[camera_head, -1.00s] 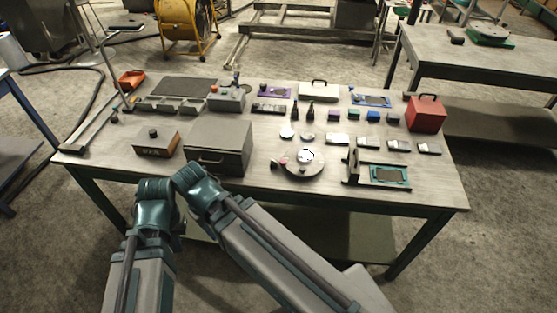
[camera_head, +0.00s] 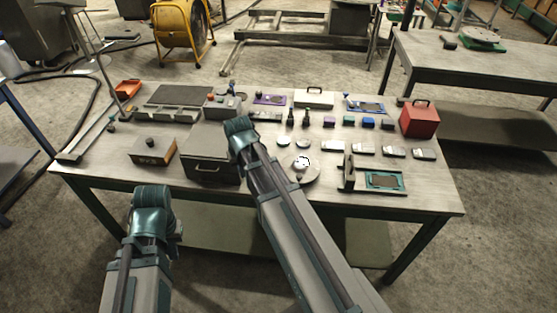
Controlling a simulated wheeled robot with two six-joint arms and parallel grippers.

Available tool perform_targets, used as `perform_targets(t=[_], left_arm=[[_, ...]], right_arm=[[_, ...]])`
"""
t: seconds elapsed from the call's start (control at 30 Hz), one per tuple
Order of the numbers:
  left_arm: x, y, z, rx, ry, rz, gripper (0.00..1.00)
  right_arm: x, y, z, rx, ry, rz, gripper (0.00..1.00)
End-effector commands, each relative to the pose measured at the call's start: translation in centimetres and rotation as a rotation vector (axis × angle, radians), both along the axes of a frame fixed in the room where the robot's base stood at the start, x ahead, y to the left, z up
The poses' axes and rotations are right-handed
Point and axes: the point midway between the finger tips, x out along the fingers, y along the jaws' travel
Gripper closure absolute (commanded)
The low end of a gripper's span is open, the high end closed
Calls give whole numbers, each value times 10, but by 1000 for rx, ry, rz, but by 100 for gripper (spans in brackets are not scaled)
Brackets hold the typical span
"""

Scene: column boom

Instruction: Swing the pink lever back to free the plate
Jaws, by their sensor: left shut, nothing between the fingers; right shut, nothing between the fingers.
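A round grey base (camera_head: 309,172) with a small white disc on top (camera_head: 302,161) stands near the front middle of the table. Its left side, where a small reddish-pink knob showed earlier, is now covered by my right arm. I cannot make out a pink lever now. A teal-framed plate (camera_head: 385,181) lies flat beside a dark upright block (camera_head: 348,171) at the front right. My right arm reaches over the table and its teal joint is beside the grey box. My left arm is low at the front left, before the table. Neither gripper's fingers show.
A grey box with a handle (camera_head: 212,170) and a brown box (camera_head: 153,151) stand at the left. Several small blocks and flat pieces fill the right middle. A red box (camera_head: 420,119) stands at the right. The front right tabletop (camera_head: 435,188) is bare.

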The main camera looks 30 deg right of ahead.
Motion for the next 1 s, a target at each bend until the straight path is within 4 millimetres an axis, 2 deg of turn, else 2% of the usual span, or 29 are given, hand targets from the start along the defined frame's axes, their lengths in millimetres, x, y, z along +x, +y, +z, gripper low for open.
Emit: perform_targets(t=[0.03,0.2,0.3,0.4,0.6,1.0], left_arm=[[0,0,3,0,0,0,100],[0,0,6,0,0,0,100],[0,0,7,0,0,0,100],[0,0,8,0,0,0,100],[0,0,8,0,0,0,100],[0,0,6,0,0,0,100]], right_arm=[[17,-27,4,2,-24,-48,100],[46,-97,11,6,-98,-166,100],[54,-128,14,5,-129,-213,100],[59,-148,16,4,-149,-244,100],[61,-163,18,2,-165,-266,100],[62,-162,15,2,-164,-266,100]])
